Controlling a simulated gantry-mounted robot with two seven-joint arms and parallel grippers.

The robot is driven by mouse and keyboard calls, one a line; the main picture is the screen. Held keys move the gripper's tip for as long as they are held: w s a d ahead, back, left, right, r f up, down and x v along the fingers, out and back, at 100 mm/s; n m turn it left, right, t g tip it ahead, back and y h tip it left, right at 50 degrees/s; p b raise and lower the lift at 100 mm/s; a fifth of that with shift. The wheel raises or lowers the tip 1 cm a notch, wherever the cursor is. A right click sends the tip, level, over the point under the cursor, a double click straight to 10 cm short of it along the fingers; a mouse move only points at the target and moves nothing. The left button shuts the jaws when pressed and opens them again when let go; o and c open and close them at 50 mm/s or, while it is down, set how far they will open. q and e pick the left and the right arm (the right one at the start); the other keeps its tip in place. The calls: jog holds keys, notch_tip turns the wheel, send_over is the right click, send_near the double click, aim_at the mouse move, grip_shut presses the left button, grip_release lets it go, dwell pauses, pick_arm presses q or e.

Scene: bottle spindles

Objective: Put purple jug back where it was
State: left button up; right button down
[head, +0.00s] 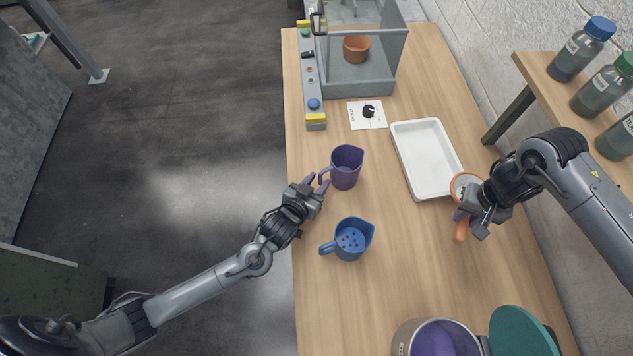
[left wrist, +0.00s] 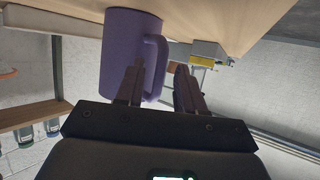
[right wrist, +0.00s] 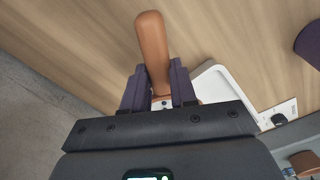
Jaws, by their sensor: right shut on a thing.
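The purple jug (head: 346,168) stands upright on the wooden table, left of the white tray, with its handle toward my left gripper. My left gripper (head: 318,186) is at the handle side of the jug. In the left wrist view, the fingers of my left gripper (left wrist: 160,88) are apart, with the purple jug's handle (left wrist: 158,60) showing between them. I cannot tell whether they touch it. My right gripper (right wrist: 158,88) is shut on an orange-handled tool (right wrist: 153,45); its round orange-rimmed head (head: 465,185) is partly hidden by the gripper in the head view.
A blue jug (head: 350,240) with a perforated inside stands nearby. The white tray (head: 428,195) lies to the right. A clear-walled box (head: 360,88) holds an orange pot (head: 356,48). A pot (head: 405,338) stands at the front; bottles (head: 575,52) stand on a shelf at right.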

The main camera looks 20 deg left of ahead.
pick_arm(q)
jog(key=shift+r, duration=0.2)
jog(key=shift+s+r, duration=0.1)
jog(key=shift+s, duration=0.2)
pick_arm(e)
jog(key=shift+r, duration=0.1)
jog(key=shift+r+p, duration=0.4)
jog(key=shift+p, duration=0.1)
pick_arm(q)
jog(key=s+a+r+g, duration=0.1)
jog(key=s+g, duration=0.4)
jog(key=s, duration=0.6)
jog(key=s+a+r+m+g+y, duration=0.1)
jog(key=s+a+g, duration=0.3)
jog(key=s, duration=0.8)
jog(key=shift+s+a+r+g, duration=0.15)
jog(key=shift+a+r+g, duration=0.05)
jog(key=shift+g, duration=0.3)
jog(key=shift+r, duration=0.1)
pick_arm(e)
jog(key=shift+r, duration=0.1)
